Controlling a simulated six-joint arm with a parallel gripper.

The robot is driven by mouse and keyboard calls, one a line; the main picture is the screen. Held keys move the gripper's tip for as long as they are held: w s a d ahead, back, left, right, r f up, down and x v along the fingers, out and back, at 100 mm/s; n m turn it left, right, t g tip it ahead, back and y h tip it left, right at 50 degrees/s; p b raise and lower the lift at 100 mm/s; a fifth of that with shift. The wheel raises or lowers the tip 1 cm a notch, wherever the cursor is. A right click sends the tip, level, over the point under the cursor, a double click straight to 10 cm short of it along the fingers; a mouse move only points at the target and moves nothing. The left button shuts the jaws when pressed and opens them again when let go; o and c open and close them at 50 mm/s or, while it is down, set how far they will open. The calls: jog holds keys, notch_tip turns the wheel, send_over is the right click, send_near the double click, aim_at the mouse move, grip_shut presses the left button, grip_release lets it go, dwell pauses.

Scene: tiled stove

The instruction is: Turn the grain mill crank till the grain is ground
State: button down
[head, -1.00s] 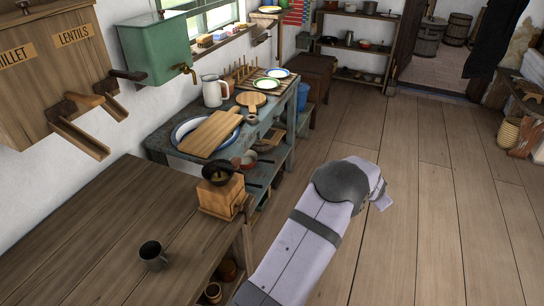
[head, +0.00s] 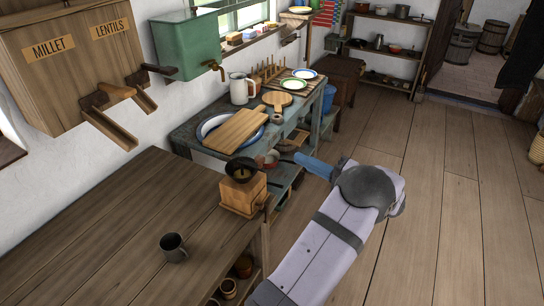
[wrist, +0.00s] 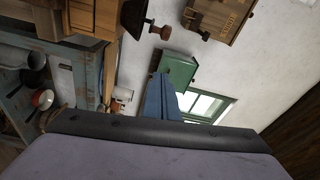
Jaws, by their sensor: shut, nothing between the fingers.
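The grain mill (head: 242,193) is a square wooden box with a dark round hopper (head: 240,164) on top, standing near the right edge of the wooden table. The wrist view shows its wooden body (wrist: 90,17) at the top left, and a dark arm with a brown knob (wrist: 161,33) that looks like the crank. I cannot make out the crank clearly in the head view. My gripper (head: 300,157) has blue fingers, shut and empty, to the right of the mill and apart from it. Its fingers also show in the wrist view (wrist: 157,80).
A metal mug (head: 174,248) stands on the table (head: 120,235) left of the mill. Behind is a blue-grey bench (head: 190,140) with a cutting board (head: 236,130), a jug (head: 240,88) and plates. Grain bins (head: 70,65) hang on the wall. The floor at right is open.

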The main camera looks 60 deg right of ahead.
jog(key=shift+w+r, duration=0.15)
jog(key=w+d+p, duration=0.1)
jog(key=w+p, duration=0.3)
jog(key=w, duration=0.6)
jog(key=shift+s+a+p, duration=0.3)
jog(key=shift+a+p, duration=0.3)
jog(key=shift+a, duration=0.3)
jog(key=shift+s+a+p, duration=0.25)
jog(key=shift+a+p, duration=0.3)
jog(key=shift+a, duration=0.35)
jog(key=shift+s+a+m+h+b, duration=0.1)
jog(key=shift+a+m+h+b, duration=0.25)
jog(key=shift+m+h, duration=0.3)
